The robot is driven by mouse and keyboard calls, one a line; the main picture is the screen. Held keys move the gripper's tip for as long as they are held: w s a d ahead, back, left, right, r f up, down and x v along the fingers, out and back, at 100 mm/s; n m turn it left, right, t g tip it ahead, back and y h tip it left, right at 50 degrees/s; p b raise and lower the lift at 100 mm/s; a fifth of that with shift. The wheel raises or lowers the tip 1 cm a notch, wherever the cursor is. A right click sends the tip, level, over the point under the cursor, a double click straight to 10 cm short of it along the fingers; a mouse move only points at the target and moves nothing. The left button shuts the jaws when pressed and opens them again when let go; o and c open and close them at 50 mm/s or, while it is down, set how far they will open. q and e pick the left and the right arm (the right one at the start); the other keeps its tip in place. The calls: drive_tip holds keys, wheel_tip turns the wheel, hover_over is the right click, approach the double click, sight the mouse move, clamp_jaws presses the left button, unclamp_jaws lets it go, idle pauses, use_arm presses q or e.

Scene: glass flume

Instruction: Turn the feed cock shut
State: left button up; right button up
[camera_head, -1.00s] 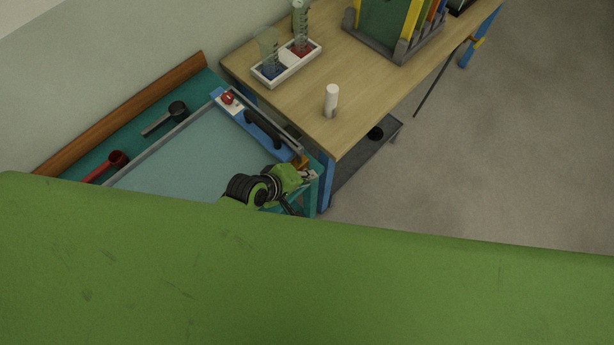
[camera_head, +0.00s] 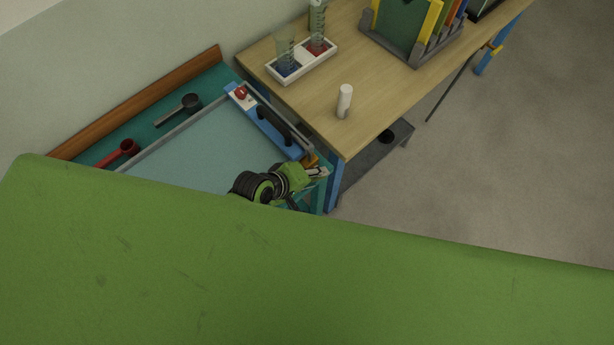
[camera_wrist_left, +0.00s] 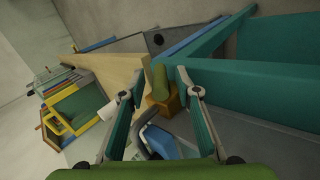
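The feed cock appears as an orange block (camera_wrist_left: 167,103) with an olive-green handle (camera_wrist_left: 160,82) in the left wrist view. In the head view the orange block (camera_head: 311,160) is at the near right corner of the flume, partly hidden by my gripper. My left gripper (camera_head: 322,172) is at that corner, next to the block. In the left wrist view, the left gripper's fingers (camera_wrist_left: 152,85) are spread apart, with the handle between and beyond their tips. I cannot tell whether either finger touches it. My right gripper is not in view.
The flume's pale panel (camera_head: 200,150) has a blue end bar (camera_head: 257,122) with a black grip (camera_head: 273,126) and a red knob (camera_head: 240,92). A wooden table (camera_head: 320,110) stands close beside it, bearing a white bottle (camera_head: 344,101) and a white tray (camera_head: 303,66). Open floor lies right.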

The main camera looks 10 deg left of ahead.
use_arm(q)
drive_tip(key=v, duration=1.2)
drive_tip(key=shift+f, duration=0.1)
